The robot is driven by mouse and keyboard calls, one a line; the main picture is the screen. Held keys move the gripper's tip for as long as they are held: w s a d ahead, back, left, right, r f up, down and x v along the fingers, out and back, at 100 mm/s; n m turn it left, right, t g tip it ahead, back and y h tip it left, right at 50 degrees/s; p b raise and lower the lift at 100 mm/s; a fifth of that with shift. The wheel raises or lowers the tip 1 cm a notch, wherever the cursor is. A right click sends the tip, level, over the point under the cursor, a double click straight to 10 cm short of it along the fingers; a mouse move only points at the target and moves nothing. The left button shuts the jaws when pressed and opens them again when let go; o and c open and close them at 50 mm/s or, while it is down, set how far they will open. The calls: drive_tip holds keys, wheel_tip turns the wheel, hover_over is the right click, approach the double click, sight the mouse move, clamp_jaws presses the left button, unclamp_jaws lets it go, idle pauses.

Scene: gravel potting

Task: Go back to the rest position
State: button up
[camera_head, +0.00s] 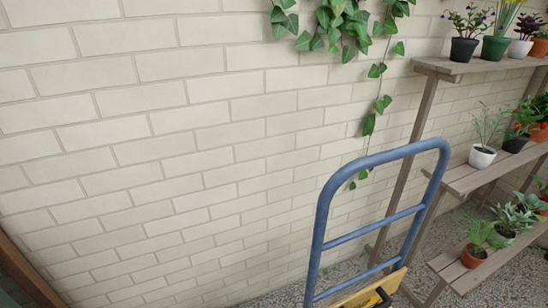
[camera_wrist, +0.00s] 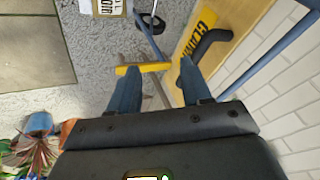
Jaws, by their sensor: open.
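My gripper (camera_wrist: 157,72) shows in the wrist view with its two blue fingers apart. It is open and nothing is between the fingers. Beyond the fingertips are grey gravel and the wooden deck (camera_wrist: 228,22) of a cart. A yellow piece (camera_wrist: 128,69) shows by the left fingertip; I cannot tell whether they touch. A dark curved handle (camera_wrist: 207,45) lies on the deck close to the right fingertip. My gripper does not show in the head view.
The cart's blue tubular handle (camera_head: 323,212) stands before a pale brick wall (camera_head: 150,150). A tiered wooden plant shelf (camera_head: 465,178) stands at right. Hanging ivy (camera_head: 345,20) is on the wall. A bag (camera_wrist: 112,8) and potted plants (camera_wrist: 38,125) lie around my gripper. Gravel (camera_wrist: 95,65) is open between.

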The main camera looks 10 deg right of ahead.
drive_tip(key=s+a+r+n+t, duration=0.3)
drive_tip(key=s+a+r, duration=0.1)
drive_tip(key=s+r, duration=0.25)
drive_tip(key=s+a+r+n+t, duration=0.25)
drive_tip(key=s+r, duration=0.25)
drive_tip(key=s, duration=0.3)
drive_tip(key=s+a+r+n+t, duration=0.2)
drive_tip(key=s+r, duration=0.1)
drive_tip(key=r, duration=0.6)
drive_tip(key=s+a+r+n+t+y, duration=0.1)
drive_tip(key=s+a+r+n, duration=0.1)
drive_tip(key=r, duration=0.7)
drive_tip(key=s+n, duration=0.1)
drive_tip(key=s, duration=0.1)
drive_tip(key=shift+s+a+t, duration=0.3)
drive_tip(key=shift+a+t, duration=0.05)
drive_tip(key=shift+n, duration=0.25)
